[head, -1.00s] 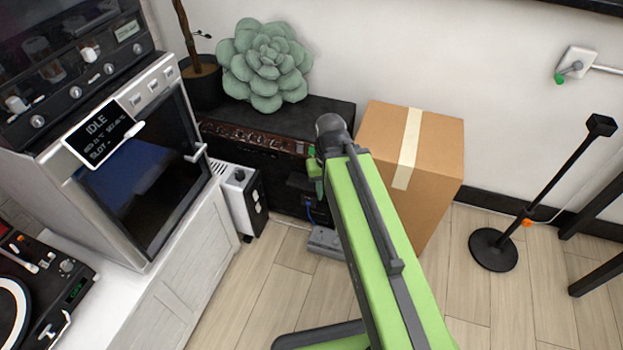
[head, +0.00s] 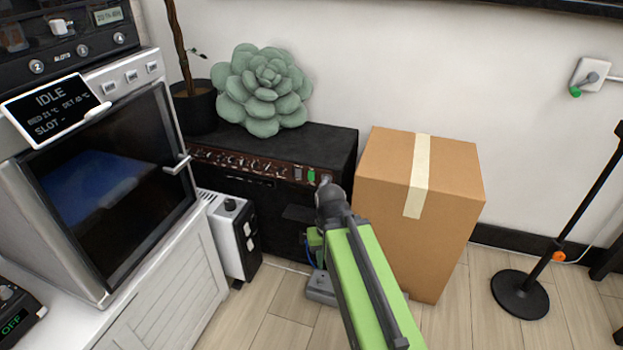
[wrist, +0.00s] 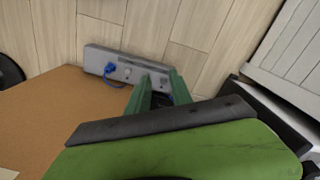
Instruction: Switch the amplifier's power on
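The amplifier (head: 272,205) is a black box against the wall in the head view, with a brown strip of knobs (head: 240,163) along its upper front. A small green piece (head: 311,175) shows at the strip's right end; I cannot tell whether it is the power switch or which way it is set. My gripper (wrist: 158,92) shows two green fingers with a gap between them in the wrist view, and nothing is clearly held. In the head view my arm hides most of it, low before the amplifier's right front, below the strip.
A cardboard box (head: 430,205) stands right of the amplifier. A white unit (head: 226,240) stands left. A succulent (head: 263,90) sits on the amplifier. A black stand (head: 521,294) is right.

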